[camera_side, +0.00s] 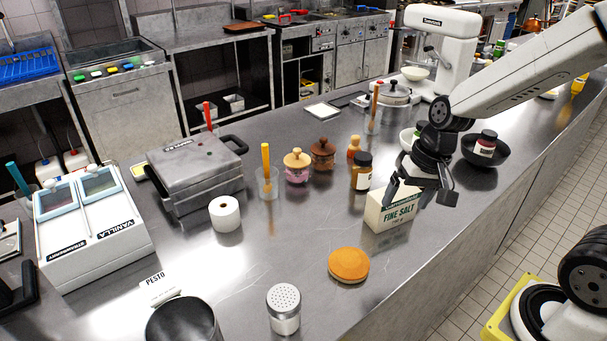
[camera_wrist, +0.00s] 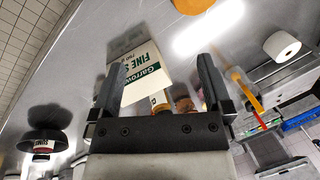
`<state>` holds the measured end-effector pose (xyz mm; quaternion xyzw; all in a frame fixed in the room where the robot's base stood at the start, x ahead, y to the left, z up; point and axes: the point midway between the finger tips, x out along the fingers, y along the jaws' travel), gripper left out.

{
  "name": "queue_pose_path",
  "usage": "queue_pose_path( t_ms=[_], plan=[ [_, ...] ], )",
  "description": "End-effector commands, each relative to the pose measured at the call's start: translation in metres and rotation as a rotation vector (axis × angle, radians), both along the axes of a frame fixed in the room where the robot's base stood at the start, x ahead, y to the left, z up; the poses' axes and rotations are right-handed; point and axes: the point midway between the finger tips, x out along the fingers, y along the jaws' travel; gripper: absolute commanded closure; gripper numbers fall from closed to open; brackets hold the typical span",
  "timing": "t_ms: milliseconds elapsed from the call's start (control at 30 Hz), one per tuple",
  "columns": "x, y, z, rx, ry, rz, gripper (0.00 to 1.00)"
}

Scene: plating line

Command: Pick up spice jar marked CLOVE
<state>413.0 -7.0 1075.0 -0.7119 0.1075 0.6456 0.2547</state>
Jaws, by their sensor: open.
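My gripper (camera_side: 408,192) is open above and behind the fine salt box on the steel counter. In the wrist view, my gripper (camera_wrist: 160,72) has its fingers apart with nothing visibly held. A dark spice jar with a pale label (camera_side: 361,172) stands upright just left of the gripper, behind the box. In the wrist view only a sliver of a white label (camera_wrist: 158,99) shows between box and gripper. Another dark-capped jar (camera_side: 486,143) sits in a black bowl at right; it also shows in the wrist view (camera_wrist: 42,147). I cannot read CLOVE on either jar.
The salt box (camera_side: 392,211) stands close below my gripper; the black bowl (camera_side: 503,150) is to its right. Several small pots and an amber bottle (camera_side: 353,147) stand to the left. An orange disc (camera_side: 348,264) and a shaker (camera_side: 284,309) are in front.

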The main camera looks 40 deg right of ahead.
Motion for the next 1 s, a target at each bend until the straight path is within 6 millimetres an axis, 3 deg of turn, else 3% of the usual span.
queue_pose_path(
  t_ms=[367, 567, 800, 1000],
  plan=[
    [0.050, -0.022, -0.005, 0.414, 0.150, -0.654, 0.00],
    [0.086, -0.047, -0.003, 0.669, 0.208, -0.984, 0.00],
    [0.127, -0.097, 0.002, 1.003, 0.251, -1.337, 0.00],
    [0.151, -0.145, 0.006, 1.266, 0.261, -1.552, 0.00]
  ],
)
